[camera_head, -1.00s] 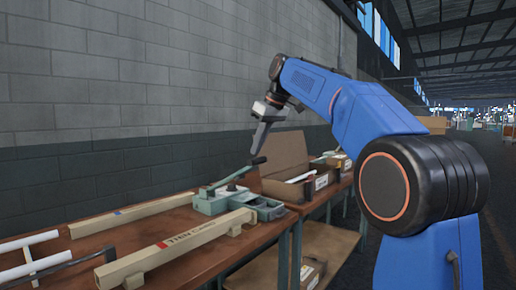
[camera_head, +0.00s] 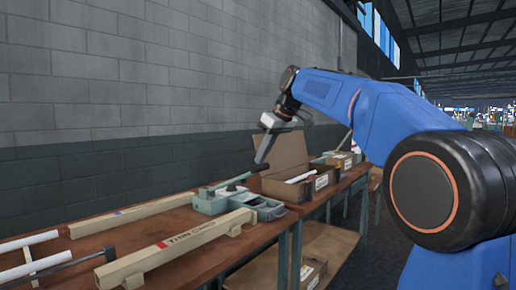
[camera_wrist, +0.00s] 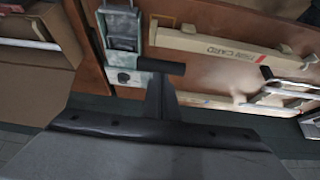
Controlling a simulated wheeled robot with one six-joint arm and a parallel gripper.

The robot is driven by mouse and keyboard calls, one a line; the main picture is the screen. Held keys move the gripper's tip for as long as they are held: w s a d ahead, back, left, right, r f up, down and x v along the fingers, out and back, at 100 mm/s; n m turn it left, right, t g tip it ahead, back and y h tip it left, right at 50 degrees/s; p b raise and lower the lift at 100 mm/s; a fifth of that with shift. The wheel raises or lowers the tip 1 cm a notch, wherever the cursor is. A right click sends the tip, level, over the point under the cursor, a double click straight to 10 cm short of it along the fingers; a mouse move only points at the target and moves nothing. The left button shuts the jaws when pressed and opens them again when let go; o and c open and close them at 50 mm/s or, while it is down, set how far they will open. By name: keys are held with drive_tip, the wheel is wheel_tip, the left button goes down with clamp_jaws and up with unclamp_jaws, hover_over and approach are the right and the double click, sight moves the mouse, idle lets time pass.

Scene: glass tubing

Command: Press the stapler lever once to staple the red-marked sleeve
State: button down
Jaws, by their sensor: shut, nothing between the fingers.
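The green stapler (camera_head: 212,203) stands on the bench, and its black-gripped lever (camera_head: 240,179) slopes up to the right. My gripper (camera_head: 262,158) is shut and empty, its tip pointing down at the lever's raised end; it looks touching or nearly so. In the wrist view my gripper (camera_wrist: 160,82) reaches the black lever grip (camera_wrist: 162,66), beside the stapler body (camera_wrist: 122,38). The red-marked beige sleeve (camera_head: 180,247), lettered THIN CARD, lies along the bench toward the stapler; it also shows in the wrist view (camera_wrist: 205,43).
A blue-marked beige sleeve (camera_head: 135,213) lies behind, near the block wall (camera_head: 90,100). White tubes on a rack (camera_head: 30,255) are at the left. An open cardboard box (camera_head: 285,155) stands right of the stapler, with smaller boxes beyond.

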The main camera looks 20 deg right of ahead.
drive_tip(key=s+d+f+t+y, duration=0.1)
drive_tip(key=s+f, duration=0.1)
drive_tip(key=f, duration=0.6)
drive_tip(key=s+d+f+t, duration=0.1)
drive_tip(key=s+d+f, duration=0.1)
drive_tip(key=f, duration=0.6)
drive_tip(key=shift+s+y, duration=0.25)
drive_tip(key=shift+y, duration=0.15)
drive_tip(key=shift+f, duration=0.1)
drive_tip(key=v, duration=1.4)
drive_tip(key=shift+w+a+r+t, duration=0.2)
drive_tip(key=shift+a+r+t, duration=0.05)
drive_tip(key=shift+r+t, duration=0.2)
